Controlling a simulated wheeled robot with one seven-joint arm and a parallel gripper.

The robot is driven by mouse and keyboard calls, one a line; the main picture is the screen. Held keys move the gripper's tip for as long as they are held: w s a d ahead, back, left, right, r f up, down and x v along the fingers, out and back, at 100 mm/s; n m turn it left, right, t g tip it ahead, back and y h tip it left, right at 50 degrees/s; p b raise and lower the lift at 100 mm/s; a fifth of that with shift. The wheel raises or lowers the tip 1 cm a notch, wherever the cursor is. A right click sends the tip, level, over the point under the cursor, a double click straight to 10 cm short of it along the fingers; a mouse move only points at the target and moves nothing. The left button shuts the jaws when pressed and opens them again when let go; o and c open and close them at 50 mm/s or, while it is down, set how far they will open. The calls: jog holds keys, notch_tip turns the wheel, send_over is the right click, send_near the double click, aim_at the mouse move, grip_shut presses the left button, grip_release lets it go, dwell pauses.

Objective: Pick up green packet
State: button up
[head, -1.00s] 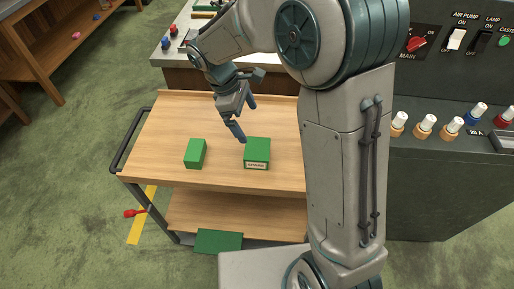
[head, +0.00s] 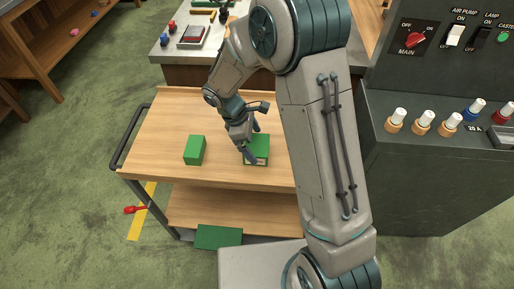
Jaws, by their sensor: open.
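Two green packets are on the wooden cart top (head: 160,125). The right one (head: 262,143) is a wider green block with a pale label on its front face, now partly covered by my gripper. The left one (head: 195,150) is a plain green block standing apart from it, with bare wood between them. My gripper (head: 252,145) is open, pointing down at the right packet, with its fingers overlapping it in the picture. I cannot tell whether the fingers touch it or straddle it.
A flat green item (head: 218,237) lies low under the cart. The cart has a dark handle (head: 130,138) at left. A control panel (head: 440,85) with switches and knobs stands at right. A workbench (head: 185,55) with small items is behind.

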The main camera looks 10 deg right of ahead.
jog(key=shift+x, duration=1.5)
jog(key=shift+r, duration=0.1)
jog(key=c, duration=1.9)
jog(key=shift+r, duration=0.1)
